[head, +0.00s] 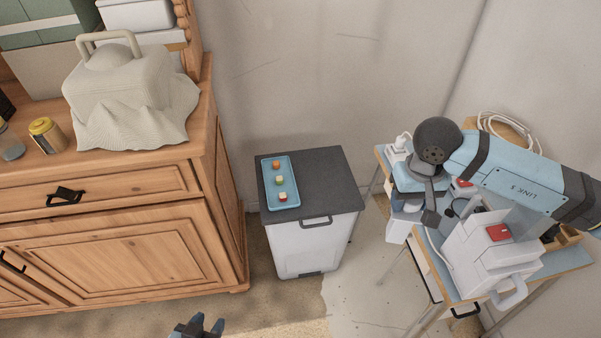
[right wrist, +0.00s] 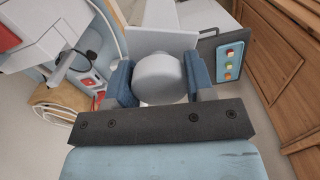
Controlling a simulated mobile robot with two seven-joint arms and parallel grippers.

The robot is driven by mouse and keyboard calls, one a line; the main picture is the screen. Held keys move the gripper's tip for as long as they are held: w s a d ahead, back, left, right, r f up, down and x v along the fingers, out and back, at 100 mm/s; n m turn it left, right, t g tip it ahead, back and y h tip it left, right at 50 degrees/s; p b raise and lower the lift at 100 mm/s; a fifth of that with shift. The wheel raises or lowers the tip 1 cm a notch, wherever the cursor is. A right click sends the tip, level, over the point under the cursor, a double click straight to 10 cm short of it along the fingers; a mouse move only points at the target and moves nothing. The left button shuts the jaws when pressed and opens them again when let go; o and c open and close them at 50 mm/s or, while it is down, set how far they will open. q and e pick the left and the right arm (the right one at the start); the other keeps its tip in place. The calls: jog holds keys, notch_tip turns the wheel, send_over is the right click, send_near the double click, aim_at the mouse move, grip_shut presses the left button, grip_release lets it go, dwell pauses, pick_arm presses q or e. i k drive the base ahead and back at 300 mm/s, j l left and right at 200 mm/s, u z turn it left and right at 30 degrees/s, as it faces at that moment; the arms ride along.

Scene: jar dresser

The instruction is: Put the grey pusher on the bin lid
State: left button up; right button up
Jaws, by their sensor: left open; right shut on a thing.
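The grey pusher (right wrist: 158,76) is a pale round piece between the blue fingers of my right gripper (right wrist: 160,85), which is shut on it. In the head view my right gripper (head: 431,204) is over the side table, right of the bin; the pusher cannot be made out clearly there. The dark bin lid (head: 332,178) is flat and closed on the white bin (head: 312,245), and also shows in the right wrist view (right wrist: 207,50). My left gripper (head: 200,328) is open and empty at the bottom edge of the head view.
A wooden dresser (head: 120,240) stands left of the bin. A white appliance (head: 485,255) with a red switch stands on the side table.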

aim_at(324, 190)
jog(key=i+j+u, duration=0.1)
jog(key=i+j, duration=0.7)
jog(key=i, duration=0.05)
